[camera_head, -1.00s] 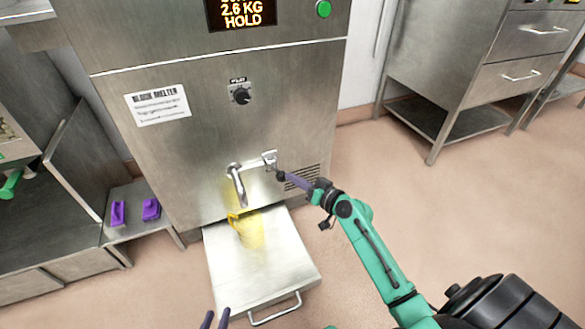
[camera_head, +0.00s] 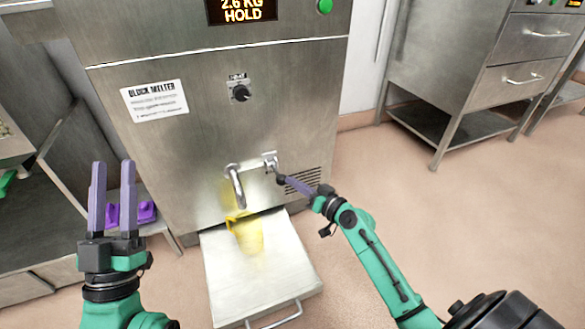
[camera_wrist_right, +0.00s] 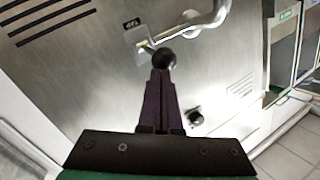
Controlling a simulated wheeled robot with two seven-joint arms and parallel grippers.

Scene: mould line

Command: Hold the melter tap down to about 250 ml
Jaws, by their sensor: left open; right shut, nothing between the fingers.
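The block melter's tap has a curved metal spout (camera_head: 236,186) on the steel front, with a lever (camera_head: 270,161) at its right ending in a black knob (camera_wrist_right: 165,58). My right gripper (camera_head: 285,180) is shut and empty, its tips at the knob; in the right wrist view they overlap it, and I cannot tell how hard they press. A yellow see-through jug (camera_head: 248,236) stands under the spout on a pull-out steel shelf (camera_head: 235,290). Its fill level and any stream are not readable. My left gripper (camera_head: 112,168) is open and empty, left of the melter.
The melter display (camera_head: 241,11) reads 2.6 KG HOLD. A black dial (camera_head: 240,92) sits above the tap. Purple items (camera_head: 146,212) lie on a low shelf behind my left gripper. A steel drawer cabinet (camera_head: 470,70) stands at the right. The floor at right is clear.

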